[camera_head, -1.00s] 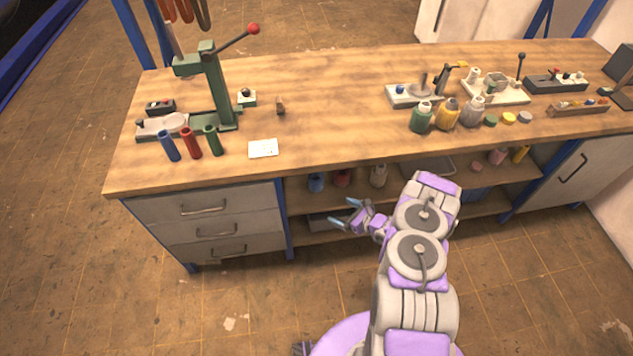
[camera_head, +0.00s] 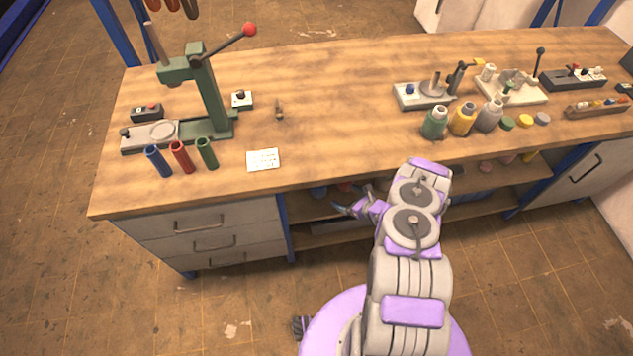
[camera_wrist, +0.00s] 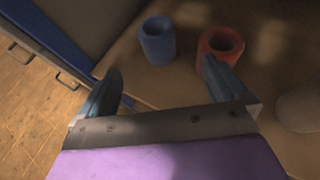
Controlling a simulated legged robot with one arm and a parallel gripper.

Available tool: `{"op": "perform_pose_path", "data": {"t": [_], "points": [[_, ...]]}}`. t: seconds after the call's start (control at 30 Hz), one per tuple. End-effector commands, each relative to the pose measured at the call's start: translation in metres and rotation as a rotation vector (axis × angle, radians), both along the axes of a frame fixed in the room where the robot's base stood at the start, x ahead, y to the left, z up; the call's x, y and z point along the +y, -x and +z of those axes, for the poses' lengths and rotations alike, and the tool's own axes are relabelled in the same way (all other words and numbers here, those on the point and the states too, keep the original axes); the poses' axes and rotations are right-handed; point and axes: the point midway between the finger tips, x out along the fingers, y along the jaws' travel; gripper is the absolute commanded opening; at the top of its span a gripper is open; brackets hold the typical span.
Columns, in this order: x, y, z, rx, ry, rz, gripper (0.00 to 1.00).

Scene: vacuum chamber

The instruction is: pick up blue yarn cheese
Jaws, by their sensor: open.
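The blue yarn cheese (camera_wrist: 157,40) is a short blue cylinder with a hollow top. It stands upright on the shelf under the workbench, near the top middle of the wrist view. In the head view the bench edge hides most of it, and a bit of blue (camera_head: 318,191) shows. My gripper (camera_wrist: 162,70) is open and empty, its fingers spread on this side of the blue cheese. In the wrist view the right finger overlaps a similar red cylinder (camera_wrist: 221,43); I cannot tell whether they touch. In the head view my gripper (camera_head: 352,206) is at the shelf opening.
The wooden workbench top (camera_head: 330,100) overhangs the shelf (camera_wrist: 135,80). A drawer unit (camera_head: 210,235) with a blue post stands left of the opening. A pale rounded object (camera_wrist: 298,110) sits right of the red cylinder. Blue, red and green tubes stand on the bench.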

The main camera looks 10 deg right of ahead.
Motion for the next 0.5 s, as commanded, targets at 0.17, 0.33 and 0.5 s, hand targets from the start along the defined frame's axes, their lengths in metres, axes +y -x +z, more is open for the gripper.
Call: {"op": "perform_pose_path", "data": {"t": [0.17, 0.33, 0.5], "points": [[0.018, -0.024, -0.017, 0.0, 0.0, 0.005, 1.0], [0.035, -0.05, -0.031, -0.003, -0.002, 0.004, 1.0], [0.05, -0.071, -0.045, 0.0, 0.001, 0.003, 1.0]]}}
